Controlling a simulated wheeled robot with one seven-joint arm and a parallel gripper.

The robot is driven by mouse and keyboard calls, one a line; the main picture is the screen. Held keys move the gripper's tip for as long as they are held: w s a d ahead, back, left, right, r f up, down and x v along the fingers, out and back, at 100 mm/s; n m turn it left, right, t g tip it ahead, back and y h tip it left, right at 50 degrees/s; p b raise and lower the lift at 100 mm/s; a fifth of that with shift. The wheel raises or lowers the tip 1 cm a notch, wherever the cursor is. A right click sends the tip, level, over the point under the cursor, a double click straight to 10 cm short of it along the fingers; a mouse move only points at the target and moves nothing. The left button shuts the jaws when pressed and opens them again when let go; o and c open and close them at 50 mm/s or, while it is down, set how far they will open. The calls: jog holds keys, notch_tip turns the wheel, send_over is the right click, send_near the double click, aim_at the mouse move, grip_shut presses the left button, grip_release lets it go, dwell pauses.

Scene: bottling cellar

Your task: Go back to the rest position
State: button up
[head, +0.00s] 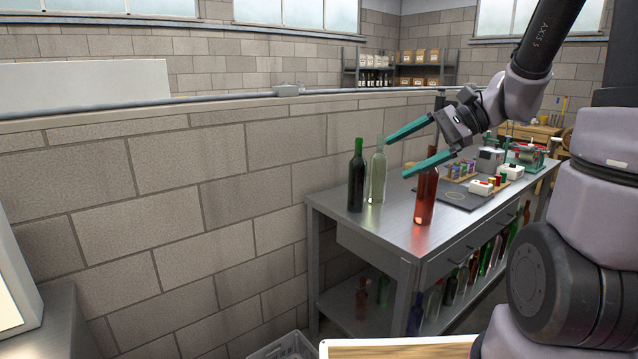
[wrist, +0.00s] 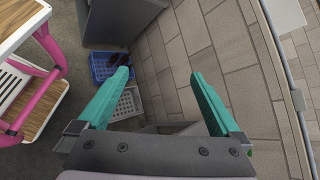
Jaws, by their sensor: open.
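My gripper (head: 395,154) is open, with two teal fingers pointing left, and it appears in front of the bench's bottles in the head view. In the wrist view its fingers (wrist: 160,78) are spread apart with nothing between them. A red bottle (head: 426,196) stands upright on the steel bench (head: 389,229), partly hidden behind the lower finger. A dark green bottle (head: 356,178) and a clear bottle (head: 377,176) stand together at the bench's left end.
Several bottles stand on the bench's lower shelf. A block wall (head: 200,190) runs along the left. The wrist view shows a blue crate (wrist: 103,66) and a grey crate (wrist: 127,104) on the floor, and a pink-framed cart (wrist: 48,97) at left.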

jog(key=s+d+r+n+t+h, duration=0.5)
jog(key=s+d+r+n+h, duration=0.2)
jog(key=s+r+h, duration=0.1)
jog(key=shift+s+r+h, duration=0.15)
jog(key=shift+s+h, duration=0.5)
jog(key=shift+h, duration=0.05)
